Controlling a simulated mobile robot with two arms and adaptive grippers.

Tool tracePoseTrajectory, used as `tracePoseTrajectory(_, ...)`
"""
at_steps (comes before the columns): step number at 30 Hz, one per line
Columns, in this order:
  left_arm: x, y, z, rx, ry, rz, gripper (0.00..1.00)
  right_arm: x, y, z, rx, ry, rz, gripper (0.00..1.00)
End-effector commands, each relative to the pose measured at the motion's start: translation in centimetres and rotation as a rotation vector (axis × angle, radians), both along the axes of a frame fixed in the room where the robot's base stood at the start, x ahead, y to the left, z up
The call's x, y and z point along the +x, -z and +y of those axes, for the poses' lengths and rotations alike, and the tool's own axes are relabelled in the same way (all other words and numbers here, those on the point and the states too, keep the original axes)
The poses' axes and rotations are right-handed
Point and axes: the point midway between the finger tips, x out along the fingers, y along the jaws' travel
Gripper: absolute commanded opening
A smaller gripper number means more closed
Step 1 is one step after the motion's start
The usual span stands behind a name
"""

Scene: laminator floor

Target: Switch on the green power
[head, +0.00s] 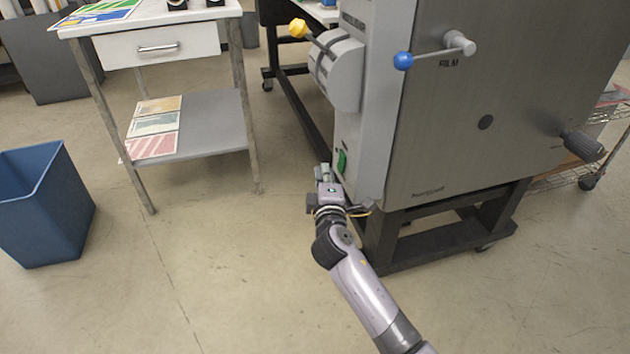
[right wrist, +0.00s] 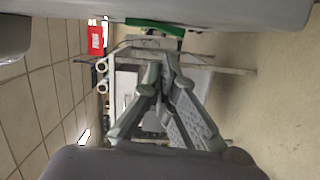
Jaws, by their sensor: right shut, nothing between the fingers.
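The green power switch (head: 342,161) is on the lower narrow side of the grey laminator (head: 425,160). My right gripper (head: 324,170) is shut and empty, just left of and slightly below the switch in the head view. In the right wrist view the green switch (right wrist: 155,26) shows at the top, beyond the closed fingertips (right wrist: 162,58). My left gripper is not in view.
A blue bin (head: 45,205) stands at the far left. A white-drawer table (head: 160,45) with a lower shelf stands left of the laminator. The laminator carries a blue-knobbed lever (head: 403,61) and a yellow knob (head: 298,28).

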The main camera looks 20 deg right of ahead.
Motion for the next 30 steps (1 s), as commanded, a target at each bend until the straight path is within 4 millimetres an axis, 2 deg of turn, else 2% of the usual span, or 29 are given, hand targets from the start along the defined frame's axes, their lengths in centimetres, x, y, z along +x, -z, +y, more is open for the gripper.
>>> tracePoseTrajectory(5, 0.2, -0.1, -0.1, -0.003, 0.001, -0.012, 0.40, 0.0, 0.1, -1.0, 0.000, -0.001, -0.001, 0.00)
tracePoseTrajectory(14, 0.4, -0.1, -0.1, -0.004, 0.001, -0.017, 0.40, 0.0, 0.1, -1.1, 0.000, -0.001, 0.000, 0.00)
tracePoseTrajectory(17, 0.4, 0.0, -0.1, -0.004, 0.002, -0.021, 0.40, 0.0, 0.5, -1.6, -0.048, 0.001, 0.000, 0.00)
tracePoseTrajectory(19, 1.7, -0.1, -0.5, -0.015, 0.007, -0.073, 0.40, 0.0, 1.0, -2.1, -0.133, 0.000, -0.001, 0.00)
tracePoseTrajectory(30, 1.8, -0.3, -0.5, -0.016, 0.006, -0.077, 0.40, 0.2, 0.7, -2.1, -0.118, -0.001, -0.005, 0.00)
